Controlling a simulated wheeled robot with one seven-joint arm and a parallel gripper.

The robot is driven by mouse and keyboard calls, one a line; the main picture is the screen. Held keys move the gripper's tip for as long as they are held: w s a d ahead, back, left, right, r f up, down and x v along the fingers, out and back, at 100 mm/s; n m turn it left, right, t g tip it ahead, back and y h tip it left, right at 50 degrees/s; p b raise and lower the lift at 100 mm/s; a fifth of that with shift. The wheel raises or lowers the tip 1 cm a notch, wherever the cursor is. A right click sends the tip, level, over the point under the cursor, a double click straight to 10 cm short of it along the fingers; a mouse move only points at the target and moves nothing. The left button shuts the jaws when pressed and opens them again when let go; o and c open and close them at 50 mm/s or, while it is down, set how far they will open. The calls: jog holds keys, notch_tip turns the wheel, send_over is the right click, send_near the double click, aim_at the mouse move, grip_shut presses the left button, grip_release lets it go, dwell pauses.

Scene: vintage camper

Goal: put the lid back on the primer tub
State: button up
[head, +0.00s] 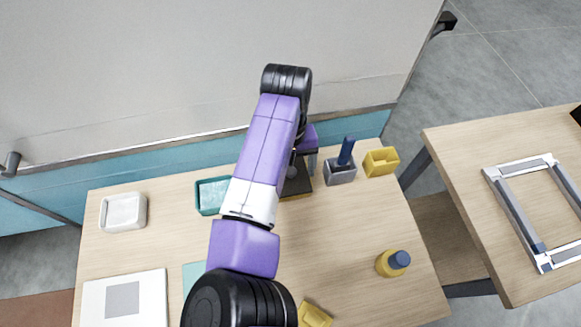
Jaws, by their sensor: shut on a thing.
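My gripper (302,165) is at the back middle of the table, mostly hidden behind my arm. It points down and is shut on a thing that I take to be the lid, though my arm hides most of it. A dark, flat, square thing with a brownish edge (301,188) shows right below the gripper. I cannot tell whether it is the lid or part of the tub, or whether the gripper touches it. No container is clearly marked as the primer tub. A white open tub (109,221) stands at the back left, and a teal open container (203,206) is partly behind my arm.
A grey holder (341,175) with a blue-handled tool (346,151) stands close right of the gripper, beside a yellow box (382,163). A yellow bottle with a blue cap (388,266) is front right. Another yellow container (313,316) is at front. The right middle of the table is clear.

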jog(key=o, duration=1.3)
jog(key=shift+r+p, duration=2.05)
jog(key=shift+r, duration=1.45)
jog(key=shift+c, duration=0.3)
grip_shut()
